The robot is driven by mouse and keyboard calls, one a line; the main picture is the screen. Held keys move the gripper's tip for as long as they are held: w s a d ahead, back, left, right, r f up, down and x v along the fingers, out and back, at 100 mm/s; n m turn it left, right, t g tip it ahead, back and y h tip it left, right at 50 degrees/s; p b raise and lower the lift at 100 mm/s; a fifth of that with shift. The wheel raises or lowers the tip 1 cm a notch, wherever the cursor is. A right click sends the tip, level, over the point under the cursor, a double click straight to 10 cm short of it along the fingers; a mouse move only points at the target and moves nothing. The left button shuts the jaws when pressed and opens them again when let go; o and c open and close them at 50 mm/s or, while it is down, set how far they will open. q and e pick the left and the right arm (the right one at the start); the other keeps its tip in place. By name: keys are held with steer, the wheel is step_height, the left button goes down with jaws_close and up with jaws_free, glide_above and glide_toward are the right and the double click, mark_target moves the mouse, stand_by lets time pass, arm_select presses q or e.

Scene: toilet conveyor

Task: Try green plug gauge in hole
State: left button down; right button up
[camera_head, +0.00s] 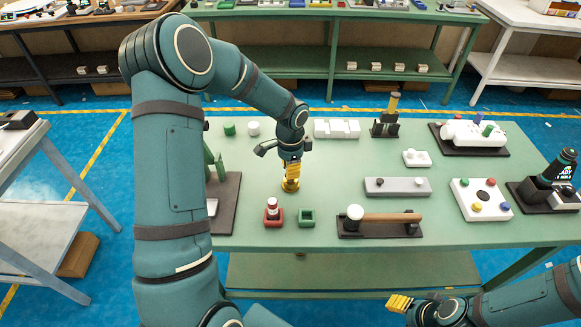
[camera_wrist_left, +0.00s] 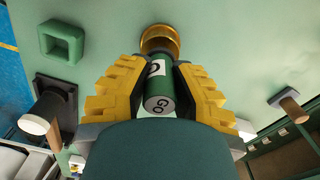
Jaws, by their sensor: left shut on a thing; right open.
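My left gripper (camera_head: 291,172) points down over the left part of the green table. In the left wrist view its yellow-padded fingers (camera_wrist_left: 160,88) are shut on the green plug gauge (camera_wrist_left: 160,101), whose end reads GO. The gauge's far end is at the brass ring (camera_wrist_left: 160,40), which also shows under the gripper in the head view (camera_head: 290,186). I cannot tell whether the gauge's tip is inside the ring's hole. The square green holder (camera_head: 306,217) is empty, also in the left wrist view (camera_wrist_left: 62,36). My right gripper (camera_head: 399,302) is open at the front, below the table edge.
A red holder (camera_head: 272,219) with a red and white gauge (camera_head: 272,206) stands left of the green holder. A mallet (camera_head: 385,217) lies on a dark tray to the right. A grey block (camera_head: 397,188) and a white button box (camera_head: 481,200) lie further right.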

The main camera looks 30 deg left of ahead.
arm_select(q)
steer(key=shift+f, duration=0.45)
stand_by(0.4)
steer(key=shift+r, duration=0.25)
stand_by(0.8)
steer(key=shift+r+p, duration=1.45)
steer(key=shift+r, duration=0.75)
